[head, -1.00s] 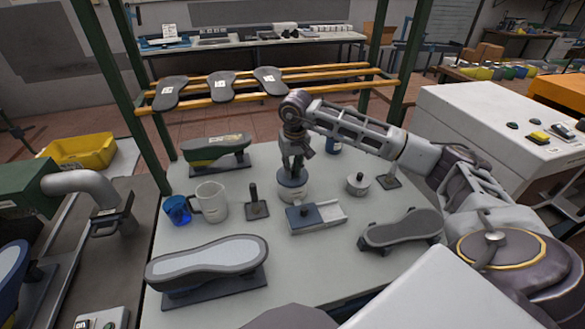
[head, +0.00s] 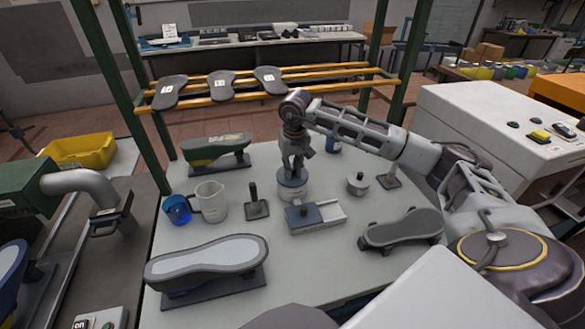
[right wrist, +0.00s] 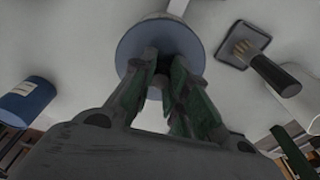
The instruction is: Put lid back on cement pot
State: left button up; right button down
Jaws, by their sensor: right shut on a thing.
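The cement pot (head: 293,194) is a small pale pot near the middle of the grey table. Its blue-grey lid (head: 287,180) is at the pot's mouth and looks about level. In the right wrist view the lid (right wrist: 188,40) is a round blue disc with a dark knob. My right gripper (head: 292,165) comes down from above and is shut on the lid's knob; its fingers also show in the right wrist view (right wrist: 160,68). I cannot tell whether the lid touches the rim all round. My left gripper is not in view.
A white jug (head: 212,202) and a blue cup (head: 177,210) stand left of the pot. A dark brush-like tool on a square base (head: 257,208) and a tray with a blue block (head: 318,217) are close by. A blue can (head: 333,145) stands behind. Shoe forms surround them.

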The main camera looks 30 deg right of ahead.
dwell(0.4)
jog(key=c, duration=1.3)
grip_release()
jog(key=o, duration=0.5)
